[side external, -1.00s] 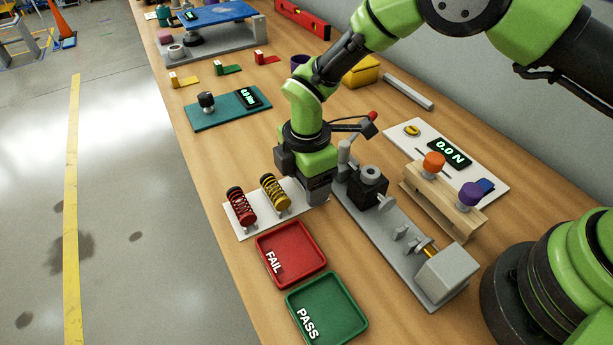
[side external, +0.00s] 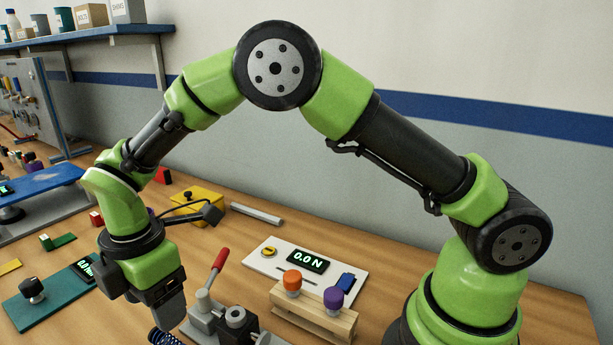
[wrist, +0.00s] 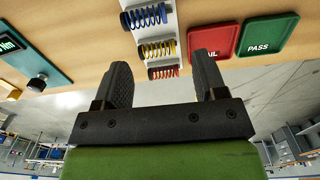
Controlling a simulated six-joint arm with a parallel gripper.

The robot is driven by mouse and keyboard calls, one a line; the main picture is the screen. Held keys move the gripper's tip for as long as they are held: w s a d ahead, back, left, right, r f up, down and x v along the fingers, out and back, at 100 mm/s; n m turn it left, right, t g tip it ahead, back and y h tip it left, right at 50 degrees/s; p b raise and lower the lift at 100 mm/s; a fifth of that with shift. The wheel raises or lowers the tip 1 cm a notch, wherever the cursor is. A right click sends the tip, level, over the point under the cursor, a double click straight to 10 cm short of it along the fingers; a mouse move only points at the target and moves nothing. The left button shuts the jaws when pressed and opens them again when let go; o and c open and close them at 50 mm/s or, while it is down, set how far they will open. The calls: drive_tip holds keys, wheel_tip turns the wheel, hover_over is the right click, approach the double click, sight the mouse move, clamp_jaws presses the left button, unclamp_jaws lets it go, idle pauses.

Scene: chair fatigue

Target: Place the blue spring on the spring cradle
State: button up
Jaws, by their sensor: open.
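The blue spring (wrist: 145,17) lies on the white rack (wrist: 173,22) at the top of the wrist view, beyond a yellow spring and a red spring. In the side view a dark blue coil (side external: 164,338) shows at the bottom edge, just below my gripper (side external: 166,312). In the wrist view my gripper (wrist: 161,66) has its two fingers spread wide with nothing between them. A grey fixture (side external: 205,323) with a red-handled lever stands right of my gripper. I cannot make out the spring cradle for certain; the lower fixture is cut off.
The yellow spring (wrist: 157,49) and red spring (wrist: 163,72) share the rack. The red FAIL tray (wrist: 212,38) and green PASS tray (wrist: 268,38) lie to its right. A wooden stand (side external: 315,312) with orange and purple knobs and a force readout panel (side external: 305,265) are right of the fixture.

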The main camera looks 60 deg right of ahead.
drive_tip(key=s+d+r+m+t+y, duration=0.1)
drive_tip(key=s+d+r+m, duration=0.3)
drive_tip(key=r, duration=0.4)
drive_tip(key=s+d+r+m+t+y, duration=0.1)
drive_tip(key=d+r+m+t, duration=0.1)
drive_tip(key=d+r+m, duration=0.4)
drive_tip(key=s+d+r+m+t, duration=0.2)
drive_tip(key=s+r+m, duration=0.3)
drive_tip(key=s, duration=0.3)
drive_tip(key=shift+d+r+m, duration=0.2)
drive_tip(key=shift+d+m, duration=0.1)
drive_tip(key=shift+d, duration=0.4)
drive_tip(key=s+m, duration=0.2)
drive_tip(key=s+d+m+t, duration=0.1)
drive_tip(key=s+m, duration=0.1)
drive_tip(key=s+d+m+t, duration=0.1)
drive_tip(key=s+m, duration=0.1)
drive_tip(key=s, duration=0.1)
drive_tip(key=shift+f, duration=0.3)
drive_tip(key=shift+c, duration=0.6)
